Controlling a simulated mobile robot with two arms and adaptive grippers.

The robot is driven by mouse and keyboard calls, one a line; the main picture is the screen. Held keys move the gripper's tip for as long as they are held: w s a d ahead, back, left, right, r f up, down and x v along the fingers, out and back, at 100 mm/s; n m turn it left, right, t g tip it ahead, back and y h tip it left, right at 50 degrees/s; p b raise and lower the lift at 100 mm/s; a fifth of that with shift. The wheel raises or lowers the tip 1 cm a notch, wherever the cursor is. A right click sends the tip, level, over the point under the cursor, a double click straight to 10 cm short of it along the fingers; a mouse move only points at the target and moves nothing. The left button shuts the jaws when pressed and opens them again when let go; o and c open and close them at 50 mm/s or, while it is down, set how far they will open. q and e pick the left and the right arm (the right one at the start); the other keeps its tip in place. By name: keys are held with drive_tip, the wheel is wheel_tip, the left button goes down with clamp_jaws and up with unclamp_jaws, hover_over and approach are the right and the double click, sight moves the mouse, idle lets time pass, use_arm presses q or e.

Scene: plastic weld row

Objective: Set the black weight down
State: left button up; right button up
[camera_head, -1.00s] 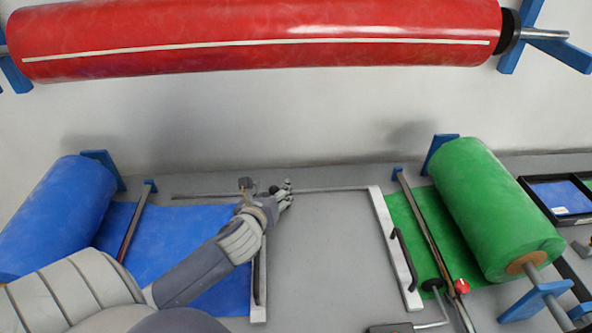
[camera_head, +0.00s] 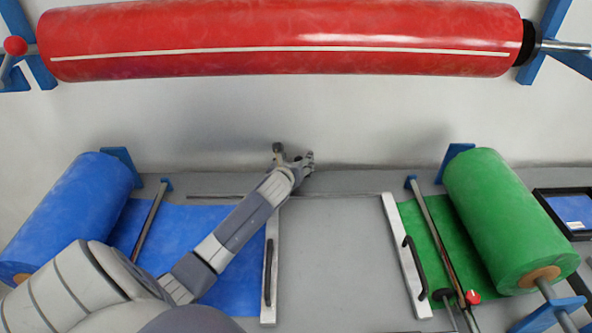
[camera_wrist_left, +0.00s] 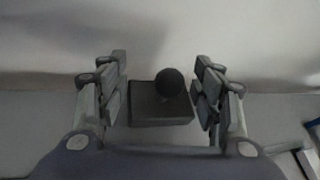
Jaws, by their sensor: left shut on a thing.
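The black weight (camera_wrist_left: 160,112) shows in the left wrist view as a dark block with a round black knob on top. It sits between the two sets of fingers of my left gripper (camera_wrist_left: 161,88), which is shut on it. In the head view my left gripper (camera_head: 294,160) is at the back edge of the grey table, in front of the pale wall. The weight cannot be made out there, hidden by the hand. My right gripper is not in view.
The grey table (camera_head: 335,240) is bare between the blue sheet (camera_head: 200,225) and the green sheet (camera_head: 424,235). Metal bars with black handles lie at both sheets' inner edges. A thin rod (camera_head: 345,194) runs along the back. A red roll (camera_head: 280,45) hangs above.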

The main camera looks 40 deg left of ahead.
use_arm(q)
drive_tip(key=shift+f, duration=1.55)
drive_tip(key=shift+f, duration=0.15)
drive_tip(key=o, duration=1.6)
drive_tip(key=shift+s, duration=0.1)
drive_tip(key=shift+f, duration=0.1)
drive_tip(key=v, duration=1.2)
drive_tip(key=shift+r+p, duration=0.3)
